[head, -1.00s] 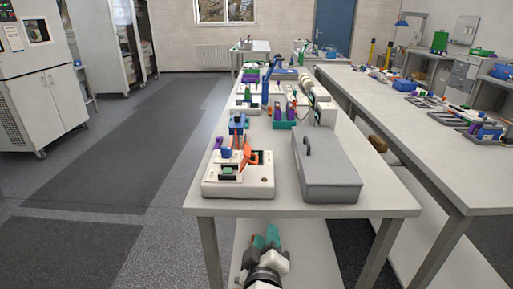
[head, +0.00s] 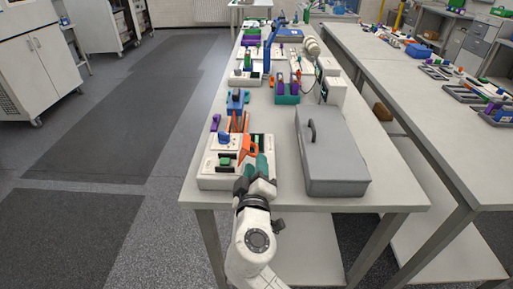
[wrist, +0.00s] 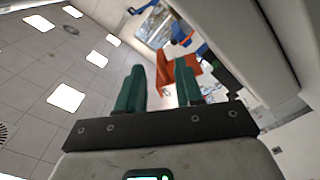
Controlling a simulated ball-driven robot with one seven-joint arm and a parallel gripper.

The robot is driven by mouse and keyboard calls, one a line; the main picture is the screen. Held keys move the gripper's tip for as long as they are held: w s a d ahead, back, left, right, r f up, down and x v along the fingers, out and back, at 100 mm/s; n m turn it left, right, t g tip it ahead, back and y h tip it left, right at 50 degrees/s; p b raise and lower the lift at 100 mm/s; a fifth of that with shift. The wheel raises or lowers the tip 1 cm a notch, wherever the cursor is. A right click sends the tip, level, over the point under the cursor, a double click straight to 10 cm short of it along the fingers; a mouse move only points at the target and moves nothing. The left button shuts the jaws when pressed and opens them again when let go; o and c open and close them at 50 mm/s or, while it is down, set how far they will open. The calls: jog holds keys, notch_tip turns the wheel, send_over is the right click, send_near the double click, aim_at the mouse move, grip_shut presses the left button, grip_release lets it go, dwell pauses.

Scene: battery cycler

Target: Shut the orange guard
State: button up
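The orange guard (head: 247,149) stands raised at the right side of the white battery cycler (head: 206,180) near the table's front left corner. My gripper (head: 258,164) is just in front of and to the right of the guard, low over the cycler's right edge. In the wrist view, my gripper (wrist: 160,67) has its two green fingers spread apart with nothing held. The orange guard (wrist: 164,76) shows between and beyond the fingers, partly hidden by the right finger. I cannot tell whether a finger touches it.
A grey case with a handle (head: 333,155) lies just right of the cycler. A blue holder with orange-handled tools (head: 236,104) stands behind it. A purple item (head: 215,122) lies to the left. The table (head: 274,180) is bare between cycler and case.

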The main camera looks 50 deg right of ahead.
aim_at(256, 150)
jog(key=p+x, duration=0.1)
jog(key=x, duration=0.5)
jog(key=shift+d, duration=0.1)
grip_shut()
dwell(0.3)
